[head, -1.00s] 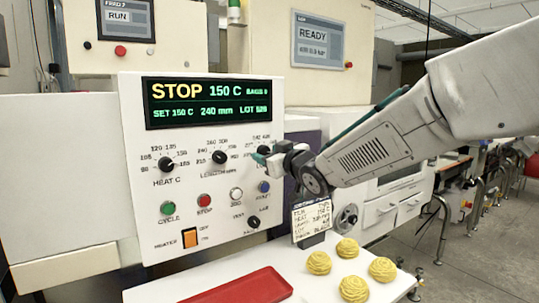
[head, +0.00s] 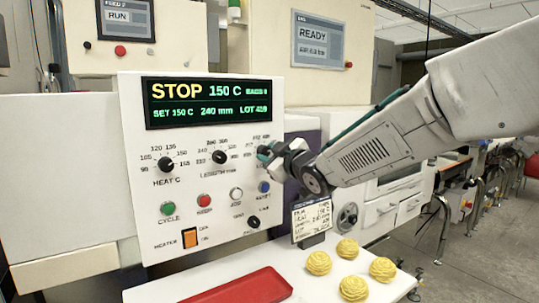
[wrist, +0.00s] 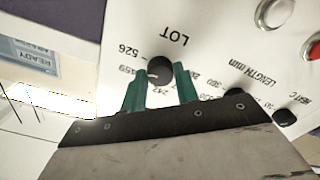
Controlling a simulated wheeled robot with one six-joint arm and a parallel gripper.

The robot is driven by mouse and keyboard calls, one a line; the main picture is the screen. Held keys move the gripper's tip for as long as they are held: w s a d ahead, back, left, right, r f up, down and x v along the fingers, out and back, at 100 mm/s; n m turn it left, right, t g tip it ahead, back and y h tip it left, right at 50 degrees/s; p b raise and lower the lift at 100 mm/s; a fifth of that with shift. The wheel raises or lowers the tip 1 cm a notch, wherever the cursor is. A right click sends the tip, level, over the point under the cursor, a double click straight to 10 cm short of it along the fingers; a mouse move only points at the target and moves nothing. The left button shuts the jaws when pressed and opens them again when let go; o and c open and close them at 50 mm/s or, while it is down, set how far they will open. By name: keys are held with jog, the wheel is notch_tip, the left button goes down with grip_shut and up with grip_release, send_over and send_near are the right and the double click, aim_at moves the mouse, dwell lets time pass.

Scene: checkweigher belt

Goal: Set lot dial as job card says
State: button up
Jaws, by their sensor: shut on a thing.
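The black lot dial (wrist: 159,69) sits on the white panel under the upside-down word LOT in the wrist view. My gripper (wrist: 160,84) is shut on it, with a green finger on each side. Its pale mark appears to point toward the 459 label (wrist: 128,71); 526 is printed beside that. In the head view, my gripper (head: 267,154) covers the dial at the panel's right. The display (head: 208,102) reads STOP, 150 C, 240 mm and a blurred lot number, seemingly 459. The job card (head: 312,216) stands below my gripper; its lot line is too small to read surely.
The heat knob (head: 166,164), length knob (head: 219,157) and several buttons share the panel. A red tray (head: 240,288) and several yellow coiled pieces (head: 318,263) lie on the white table below. Another machine stands behind on the right.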

jog(key=n, duration=0.5)
jog(key=shift+n, duration=0.3)
jog(key=n, duration=0.5)
jog(key=shift+n, duration=0.3)
jog(key=o, duration=1)
jog(key=shift+c, duration=0.2)
jog(key=shift+s, duration=0.1)
jog(key=v, duration=0.7)
jog(key=shift+s+d, duration=0.25)
